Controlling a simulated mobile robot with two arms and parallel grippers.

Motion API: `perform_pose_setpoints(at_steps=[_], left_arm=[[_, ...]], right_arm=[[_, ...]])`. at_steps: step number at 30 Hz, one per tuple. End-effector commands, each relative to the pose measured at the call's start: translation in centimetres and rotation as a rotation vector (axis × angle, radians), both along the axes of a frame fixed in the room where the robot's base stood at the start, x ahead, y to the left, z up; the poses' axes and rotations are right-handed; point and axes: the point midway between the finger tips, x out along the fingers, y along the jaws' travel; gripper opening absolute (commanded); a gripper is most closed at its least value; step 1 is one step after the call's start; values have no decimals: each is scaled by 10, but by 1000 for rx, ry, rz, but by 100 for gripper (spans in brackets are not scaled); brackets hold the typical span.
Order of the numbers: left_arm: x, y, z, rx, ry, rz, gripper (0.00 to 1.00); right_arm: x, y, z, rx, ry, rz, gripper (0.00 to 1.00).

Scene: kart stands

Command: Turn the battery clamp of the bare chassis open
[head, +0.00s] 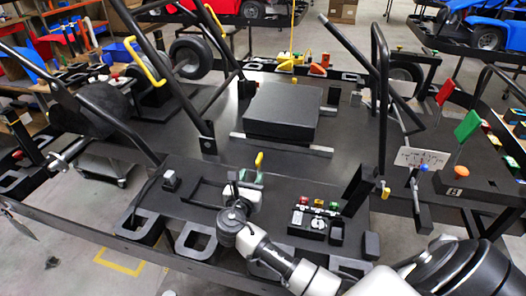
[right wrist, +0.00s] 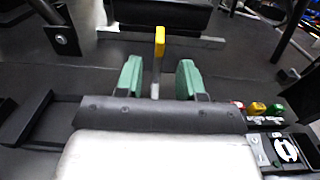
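The bare chassis (head: 345,120) is a wide black frame with a flat floor. A short upright lever with a yellow tip (head: 259,159), which looks like the battery clamp's handle, stands in front of a black box (head: 283,110). My right gripper (head: 248,178) is at this lever. In the right wrist view its two green finger pads (right wrist: 159,78) are apart, and the yellow-tipped lever (right wrist: 159,42) rises between or just beyond them. I see no finger touching it. The lever's foot is hidden behind the gripper body. My left gripper is not in view.
A switch panel (head: 315,218) with coloured buttons lies right of my right gripper. Black upright bars (head: 381,100) and red and green flags (head: 467,126) stand at the right. The chassis floor around the black box is mostly clear.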

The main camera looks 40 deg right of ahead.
Motion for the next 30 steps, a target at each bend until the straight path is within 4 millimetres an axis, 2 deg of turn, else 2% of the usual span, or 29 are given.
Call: perform_pose_setpoints(at_steps=[9, 15, 21, 28, 29, 30], left_arm=[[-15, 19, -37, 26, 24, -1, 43], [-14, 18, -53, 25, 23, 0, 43], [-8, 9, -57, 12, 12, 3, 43], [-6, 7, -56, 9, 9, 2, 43], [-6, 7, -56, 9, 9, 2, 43], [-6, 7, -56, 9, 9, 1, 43]], right_arm=[[38, -45, -5, 0, -4, -2, 38], [57, -67, -4, 0, -1, -1, 38], [64, -76, -1, 1, -2, 0, 38], [65, -76, 0, 1, -1, 0, 38], [65, -76, 0, 1, -1, 0, 37], [65, -76, -1, 1, -1, 0, 31]])
